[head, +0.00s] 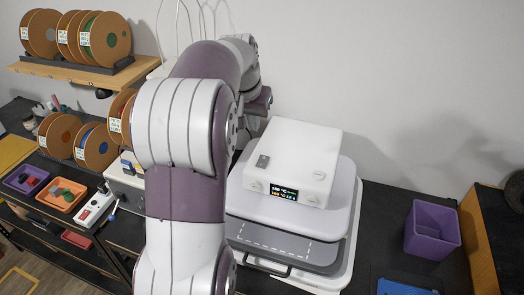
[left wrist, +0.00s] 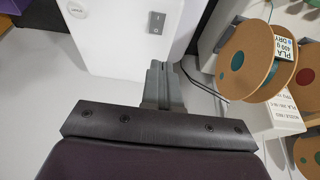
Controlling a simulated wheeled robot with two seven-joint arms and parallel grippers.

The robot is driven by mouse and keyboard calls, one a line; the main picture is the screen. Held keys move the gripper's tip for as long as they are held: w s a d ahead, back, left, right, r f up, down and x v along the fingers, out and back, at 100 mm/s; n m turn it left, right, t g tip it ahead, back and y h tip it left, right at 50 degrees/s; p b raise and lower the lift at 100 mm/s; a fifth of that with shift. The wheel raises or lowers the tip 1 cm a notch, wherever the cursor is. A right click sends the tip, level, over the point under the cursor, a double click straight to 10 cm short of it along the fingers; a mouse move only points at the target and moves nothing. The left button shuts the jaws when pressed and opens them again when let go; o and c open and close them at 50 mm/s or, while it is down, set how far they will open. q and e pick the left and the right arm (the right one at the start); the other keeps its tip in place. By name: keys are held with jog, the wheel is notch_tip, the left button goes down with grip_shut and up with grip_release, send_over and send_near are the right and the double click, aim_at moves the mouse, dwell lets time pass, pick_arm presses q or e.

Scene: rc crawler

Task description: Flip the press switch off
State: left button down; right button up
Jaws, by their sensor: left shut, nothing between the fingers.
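The heat press (head: 345,215) stands on the dark bench, with a white control box (head: 305,150) on top. The box's small grey press switch (head: 263,161) is on its top face, near the left edge. Its display (head: 284,192) is lit with readings. In the left wrist view the switch (left wrist: 156,23) shows beyond my left gripper (left wrist: 157,66). The gripper's fingers are shut, empty and apart from the switch in the picture. I cannot tell which side of the switch is pressed. In the head view my left arm hides most of the gripper. My right gripper is not in view.
Filament spools stand on a wooden shelf (head: 75,72) and on the bench at left. A purple bin (head: 432,230) stands right of the press. The bench between them is clear.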

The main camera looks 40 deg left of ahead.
pick_arm(q)
jog(key=b, duration=0.4)
send_near(264, 159)
notch_tip(264, 159, up, 2)
jog(key=w+f+p, duration=0.1)
jog(key=w+f, duration=0.1)
jog(key=shift+w+a+f+p, duration=0.1)
jog(key=shift+w+p, duration=0.15)
jog(key=shift+p, duration=0.1)
jog(key=f, duration=0.1)
jog(key=f+p, duration=0.1)
jog(key=a+f+p, duration=0.1)
jog(key=shift+s+f, duration=0.35)
jog(key=shift+f, duration=0.05)
jog(key=shift+w+d+f, duration=0.15)
jog(key=shift+w+f, duration=0.25)
jog(key=shift+f, duration=0.45)
jog(key=shift+w+f, duration=0.2)
jog(key=shift+s, duration=0.25)
jog(key=shift+w+f+b, duration=0.1)
jog(key=shift+f+b, duration=0.3)
jog(key=shift+f, duration=0.1)
jog(key=shift+r, duration=0.25)
jog(key=shift+f, duration=0.15)
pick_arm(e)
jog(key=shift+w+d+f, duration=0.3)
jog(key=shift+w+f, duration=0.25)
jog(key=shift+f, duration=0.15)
